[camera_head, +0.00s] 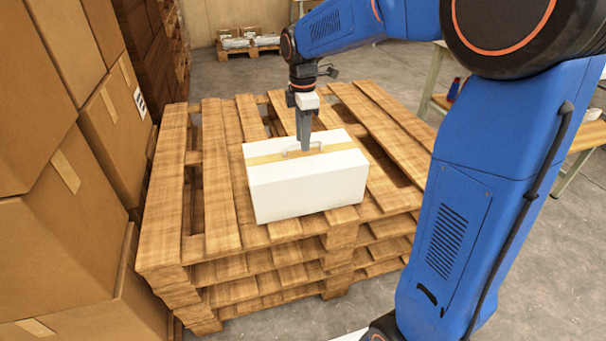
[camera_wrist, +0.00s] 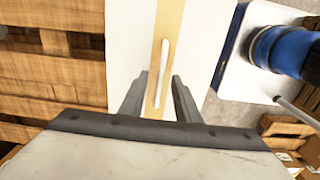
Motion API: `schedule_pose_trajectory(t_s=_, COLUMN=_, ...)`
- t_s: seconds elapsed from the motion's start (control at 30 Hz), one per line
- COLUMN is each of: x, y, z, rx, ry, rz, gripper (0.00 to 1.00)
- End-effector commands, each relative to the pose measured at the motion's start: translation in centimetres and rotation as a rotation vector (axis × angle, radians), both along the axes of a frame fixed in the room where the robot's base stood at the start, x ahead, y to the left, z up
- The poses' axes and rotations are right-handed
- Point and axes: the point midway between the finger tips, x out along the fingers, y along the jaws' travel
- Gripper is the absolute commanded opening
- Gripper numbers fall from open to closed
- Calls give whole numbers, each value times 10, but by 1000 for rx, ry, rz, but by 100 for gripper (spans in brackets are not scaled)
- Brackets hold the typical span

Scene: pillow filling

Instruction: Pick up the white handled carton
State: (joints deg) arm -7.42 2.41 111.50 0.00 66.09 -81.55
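The white handled carton (camera_head: 308,187) lies on top of a stack of wooden pallets, with a tan tape strip along its top and a thin white handle (camera_head: 303,149) standing up from it. In the wrist view the carton (camera_wrist: 127,55) fills the middle, with the tape and the handle (camera_wrist: 161,65) running away from me. My gripper (camera_head: 305,146) points down over the carton's top, at the handle. In the wrist view my gripper (camera_wrist: 158,93) has its two fingers apart, one on each side of the handle. I cannot tell whether either finger touches it.
The stacked pallets (camera_head: 219,205) bear the carton, with bare slats around it. Tall brown boxes (camera_head: 60,235) stand close at the left. A small pallet with goods (camera_head: 250,45) is at the back. A table (camera_head: 436,75) stands at the right.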

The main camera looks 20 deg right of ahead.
Motion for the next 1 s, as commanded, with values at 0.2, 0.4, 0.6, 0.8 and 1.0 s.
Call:
schedule_pose_trajectory(t_s=0.2, x=0, y=0, z=-22, rx=0, ry=2, rz=0, gripper=30)
schedule_pose_trajectory(t_s=0.4, x=0, y=0, z=-24, rx=0, ry=0, rz=0, gripper=30)
schedule_pose_trajectory(t_s=0.6, x=0, y=0, z=-24, rx=0, ry=0, rz=0, gripper=0)
schedule_pose_trajectory(t_s=0.8, x=0, y=0, z=-24, rx=0, ry=0, rz=0, gripper=0)
schedule_pose_trajectory(t_s=1.0, x=0, y=0, z=-24, rx=0, ry=0, rz=0, gripper=0)
